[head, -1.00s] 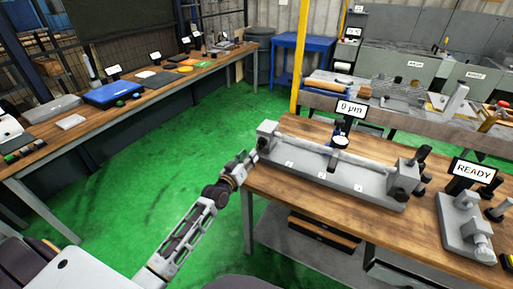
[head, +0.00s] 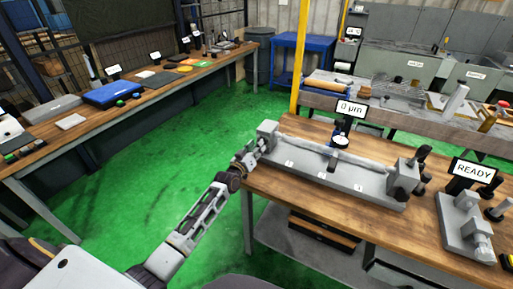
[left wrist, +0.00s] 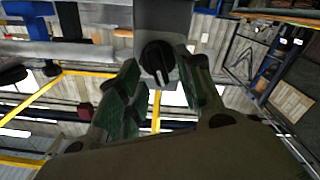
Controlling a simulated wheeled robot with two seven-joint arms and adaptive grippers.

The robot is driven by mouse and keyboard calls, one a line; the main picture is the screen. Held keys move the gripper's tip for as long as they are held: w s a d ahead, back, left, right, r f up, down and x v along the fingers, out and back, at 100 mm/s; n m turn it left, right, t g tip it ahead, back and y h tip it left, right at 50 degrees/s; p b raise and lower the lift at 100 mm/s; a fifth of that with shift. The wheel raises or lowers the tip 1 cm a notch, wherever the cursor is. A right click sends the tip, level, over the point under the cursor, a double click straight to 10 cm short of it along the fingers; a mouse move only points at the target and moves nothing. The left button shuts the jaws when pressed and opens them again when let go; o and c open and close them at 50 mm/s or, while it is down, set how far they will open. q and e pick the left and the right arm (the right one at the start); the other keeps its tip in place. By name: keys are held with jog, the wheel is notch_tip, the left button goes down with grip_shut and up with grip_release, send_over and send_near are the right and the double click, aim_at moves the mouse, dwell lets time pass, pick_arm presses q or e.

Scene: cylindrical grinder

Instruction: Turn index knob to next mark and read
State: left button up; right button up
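The grey bench fixture (head: 330,172) holds a long bar between two end blocks and stands on the wooden bench. A round black index knob (left wrist: 157,58) with a white pointer line sits on the face of the left end block (head: 267,132). The pointer points down in the left wrist view. My left gripper (head: 255,150) is at that end block and hides the knob in the head view. Its fingers (left wrist: 160,80) are open, one on each side of the knob; contact is not clear. The display (head: 350,108) reads "0 µm". My right gripper is not in view.
A second grey fixture (head: 466,226) with a "READY" sign (head: 474,173) stands at the right of the bench. A gauge (head: 340,142) stands over the bar's middle. Green floor (head: 130,180) is clear to the left of the bench.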

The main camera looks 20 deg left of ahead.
pick_arm(q)
jog(key=shift+w, duration=0.25)
grip_shut()
jog(key=shift+m, duration=0.4)
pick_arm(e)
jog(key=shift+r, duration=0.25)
pick_arm(q)
jog(key=shift+d+m+p, duration=0.15)
jog(key=shift+m+p, duration=0.65)
jog(key=shift+m, duration=1.25)
jog(key=shift+d+m+p, duration=0.15)
jog(key=shift+m+p, duration=0.65)
jog(key=shift+m, duration=1.25)
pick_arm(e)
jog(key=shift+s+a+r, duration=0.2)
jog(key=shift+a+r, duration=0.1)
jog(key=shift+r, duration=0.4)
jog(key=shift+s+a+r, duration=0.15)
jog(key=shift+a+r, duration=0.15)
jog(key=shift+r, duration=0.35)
